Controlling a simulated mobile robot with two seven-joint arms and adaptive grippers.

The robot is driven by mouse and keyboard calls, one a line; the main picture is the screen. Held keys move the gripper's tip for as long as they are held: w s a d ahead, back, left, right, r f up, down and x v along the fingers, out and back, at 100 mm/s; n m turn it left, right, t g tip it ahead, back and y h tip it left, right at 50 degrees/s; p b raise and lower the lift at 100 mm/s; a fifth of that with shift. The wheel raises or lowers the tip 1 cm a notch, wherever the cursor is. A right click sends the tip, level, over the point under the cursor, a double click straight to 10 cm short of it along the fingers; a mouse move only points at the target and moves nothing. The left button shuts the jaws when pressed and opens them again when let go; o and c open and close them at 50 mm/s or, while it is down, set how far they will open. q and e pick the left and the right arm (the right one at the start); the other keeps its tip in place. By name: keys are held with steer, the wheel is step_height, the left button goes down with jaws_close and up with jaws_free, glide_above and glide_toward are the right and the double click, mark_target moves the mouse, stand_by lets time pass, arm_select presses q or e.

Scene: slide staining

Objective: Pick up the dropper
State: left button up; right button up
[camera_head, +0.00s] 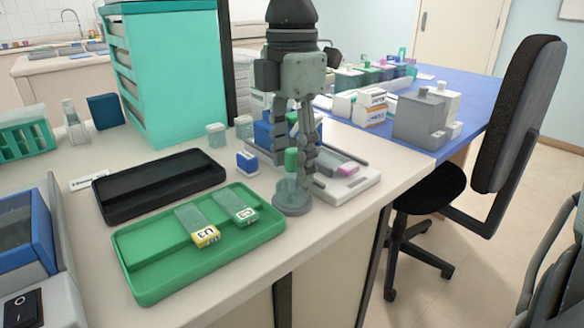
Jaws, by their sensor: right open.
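My right gripper (298,165) comes down from the top middle, with its fingers pointing at the table. It is open. What looks like the dropper (291,160) has a green top and stands upright in a grey round-based holder (292,203) near the table's front edge. The fingers are low around or just in front of the green top and hide part of it. I cannot tell whether they touch it. My left gripper is not in view.
A green tray (160,285) with two labelled slides lies left of the holder, and a black tray (155,190) lies behind it. A white tray (350,185) with small items is close on the right. A teal drawer cabinet (175,85) stands behind.

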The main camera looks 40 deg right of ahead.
steer(key=c, duration=0.9)
steer(key=shift+o, duration=0.2)
steer(key=shift+r, duration=0.15)
